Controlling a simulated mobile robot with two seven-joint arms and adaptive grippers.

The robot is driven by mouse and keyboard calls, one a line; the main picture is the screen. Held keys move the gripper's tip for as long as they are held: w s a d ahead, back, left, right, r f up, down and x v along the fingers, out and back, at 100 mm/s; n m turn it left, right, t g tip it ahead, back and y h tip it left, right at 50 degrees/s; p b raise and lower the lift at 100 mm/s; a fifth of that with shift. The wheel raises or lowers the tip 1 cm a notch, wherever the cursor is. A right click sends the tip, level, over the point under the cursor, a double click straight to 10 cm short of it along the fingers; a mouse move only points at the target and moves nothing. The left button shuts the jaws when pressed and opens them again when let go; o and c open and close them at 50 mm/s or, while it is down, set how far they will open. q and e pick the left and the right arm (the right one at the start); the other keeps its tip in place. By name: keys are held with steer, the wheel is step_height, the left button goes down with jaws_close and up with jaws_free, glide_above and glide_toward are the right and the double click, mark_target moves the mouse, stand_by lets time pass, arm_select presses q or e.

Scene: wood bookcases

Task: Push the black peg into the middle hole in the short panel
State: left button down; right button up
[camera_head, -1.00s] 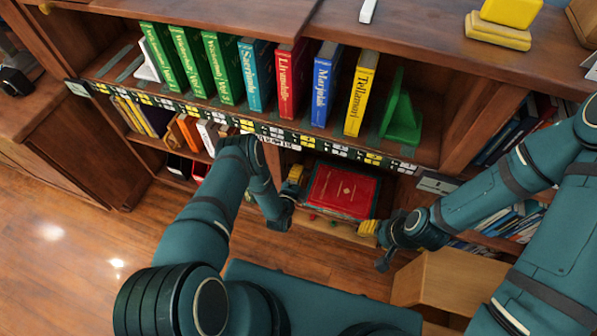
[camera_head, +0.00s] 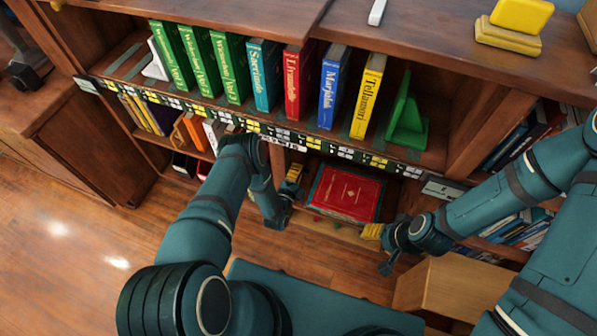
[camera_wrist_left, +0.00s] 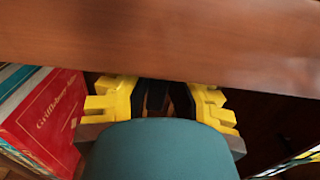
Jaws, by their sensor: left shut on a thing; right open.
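My left gripper (camera_head: 293,180) reaches into the lower compartment, left of the red book, below the shelf edge. In the left wrist view its yellow fingers (camera_wrist_left: 163,100) flank dark shapes close under a brown wooden board (camera_wrist_left: 160,45). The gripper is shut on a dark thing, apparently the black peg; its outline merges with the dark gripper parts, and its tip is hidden. My right gripper (camera_head: 372,231) is open near the lower right corner of the red book. I cannot make out the short panel or its middle hole in either view.
A large red book (camera_head: 345,193) lies in the lower compartment; a red book also shows in the left wrist view (camera_wrist_left: 45,120). Upright books and a green bookend (camera_head: 408,122) fill the shelf above. A light wooden box (camera_head: 465,285) stands at the lower right. Floor at left is clear.

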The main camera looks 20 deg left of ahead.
arm_select(q)
steer(key=shift+a, duration=0.7)
steer(key=c, duration=0.9)
jaws_free()
steer(key=shift+o, duration=0.2)
steer(key=s, duration=0.7)
steer(key=shift+s, duration=0.3)
steer(key=shift+f, duration=0.1)
steer(key=shift+c, duration=0.4)
